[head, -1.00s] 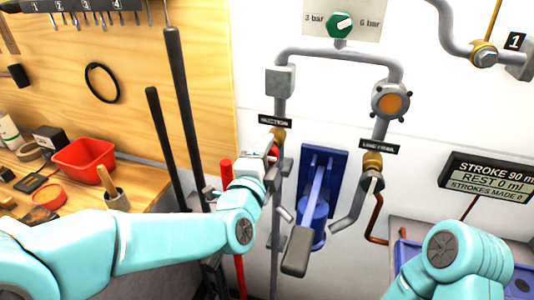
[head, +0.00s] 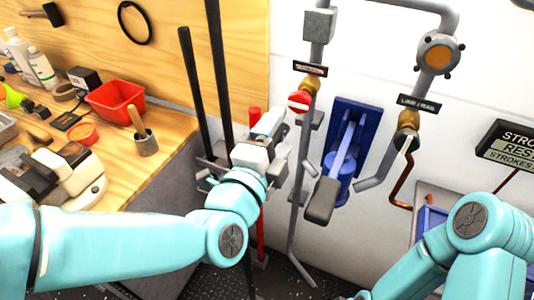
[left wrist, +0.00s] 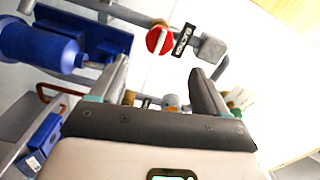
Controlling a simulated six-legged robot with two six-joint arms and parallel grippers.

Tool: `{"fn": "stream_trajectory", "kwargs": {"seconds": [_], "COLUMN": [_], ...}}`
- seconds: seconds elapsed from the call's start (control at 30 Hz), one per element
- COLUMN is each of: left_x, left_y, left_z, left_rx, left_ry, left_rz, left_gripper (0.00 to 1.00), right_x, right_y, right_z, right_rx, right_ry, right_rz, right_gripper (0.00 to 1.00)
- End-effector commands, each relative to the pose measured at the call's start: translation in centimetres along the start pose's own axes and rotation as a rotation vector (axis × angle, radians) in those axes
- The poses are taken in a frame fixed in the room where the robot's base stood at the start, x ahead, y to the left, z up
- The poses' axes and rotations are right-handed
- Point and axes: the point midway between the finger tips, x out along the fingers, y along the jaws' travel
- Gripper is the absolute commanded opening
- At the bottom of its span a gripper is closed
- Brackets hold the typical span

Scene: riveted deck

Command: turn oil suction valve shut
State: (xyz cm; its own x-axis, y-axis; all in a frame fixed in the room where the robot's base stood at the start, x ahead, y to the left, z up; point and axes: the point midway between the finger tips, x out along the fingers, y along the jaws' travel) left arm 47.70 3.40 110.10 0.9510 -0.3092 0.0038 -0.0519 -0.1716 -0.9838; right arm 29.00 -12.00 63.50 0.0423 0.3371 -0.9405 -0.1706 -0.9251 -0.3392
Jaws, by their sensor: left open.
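The oil suction valve's red round handle (head: 299,102) sits on a brass fitting on the grey pipe, just below the suction label (head: 310,68). A pale bar crosses its face. In the left wrist view the handle (left wrist: 159,40) shows beyond the fingers, beside its label (left wrist: 183,40). My left gripper (head: 271,122) is open and empty, lower left of the handle in the head view and apart from it. In the left wrist view its two fingers (left wrist: 162,92) stand wide apart with nothing held between them. My right gripper is out of view; only that arm shows.
A blue hand pump (head: 340,165) with a grey-ended lever stands right of the suction pipe. Dark upright bars (head: 213,70) stand left of my gripper. A workbench with a red bin (head: 117,100) is at the left.

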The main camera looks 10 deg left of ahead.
Motion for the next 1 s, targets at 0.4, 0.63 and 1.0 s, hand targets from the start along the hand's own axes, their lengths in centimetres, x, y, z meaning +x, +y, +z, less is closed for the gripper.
{"fn": "stream_trajectory", "kwargs": {"seconds": [0.4, 0.63, 1.0], "left_x": [-4.9, -4.9, -4.9], "left_y": [-0.1, 0.0, -0.1], "left_z": [-0.1, -0.1, -0.1], "left_rx": [0.000, 0.000, 0.000], "left_ry": [0.001, 0.001, 0.001], "left_rz": [0.000, 0.000, 0.000], "left_gripper": [0.76, 0.76, 0.76], "right_x": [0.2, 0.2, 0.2], "right_y": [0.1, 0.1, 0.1], "right_z": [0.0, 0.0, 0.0], "right_rx": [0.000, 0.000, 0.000], "right_ry": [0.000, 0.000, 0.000], "right_rz": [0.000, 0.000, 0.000], "right_gripper": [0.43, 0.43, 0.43]}}
